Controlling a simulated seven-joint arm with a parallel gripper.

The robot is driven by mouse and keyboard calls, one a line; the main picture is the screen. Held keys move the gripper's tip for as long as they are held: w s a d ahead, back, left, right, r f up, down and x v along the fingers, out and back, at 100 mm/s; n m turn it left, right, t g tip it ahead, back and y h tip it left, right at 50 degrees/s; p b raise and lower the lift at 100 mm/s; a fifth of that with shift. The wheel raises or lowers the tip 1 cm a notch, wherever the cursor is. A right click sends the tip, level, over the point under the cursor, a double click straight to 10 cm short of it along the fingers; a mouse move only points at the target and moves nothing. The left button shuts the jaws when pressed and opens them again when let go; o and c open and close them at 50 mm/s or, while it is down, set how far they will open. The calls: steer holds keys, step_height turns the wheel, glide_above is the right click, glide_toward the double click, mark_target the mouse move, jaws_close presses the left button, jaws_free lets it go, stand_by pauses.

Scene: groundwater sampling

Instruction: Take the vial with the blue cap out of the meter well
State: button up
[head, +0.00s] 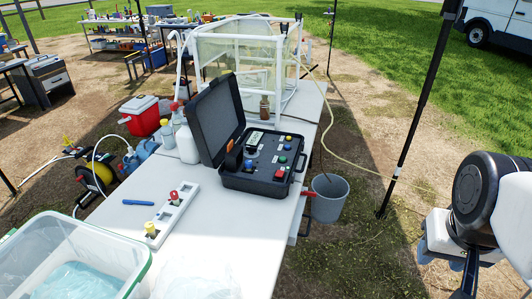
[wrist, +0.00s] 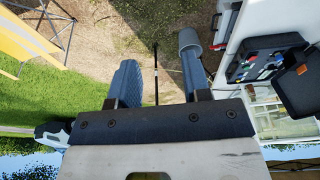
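The open black meter case (head: 262,180) stands on the white table, its lid tilted up at the left. Its panel carries several small coloured round tops. A green one and a red one are nearer the front. The case also shows at the right edge of the wrist view (wrist: 262,58). My gripper (wrist: 160,62) is open with nothing between its fingers, off the table to the right of the case.
A white rack (head: 172,215) with yellow and red caps and a blue pen (head: 138,202) lie left of the case. A clear tub (head: 75,262) is at front left. A pole (head: 410,130) stands farther right.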

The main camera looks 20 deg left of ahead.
steer(key=shift+o, duration=1.2)
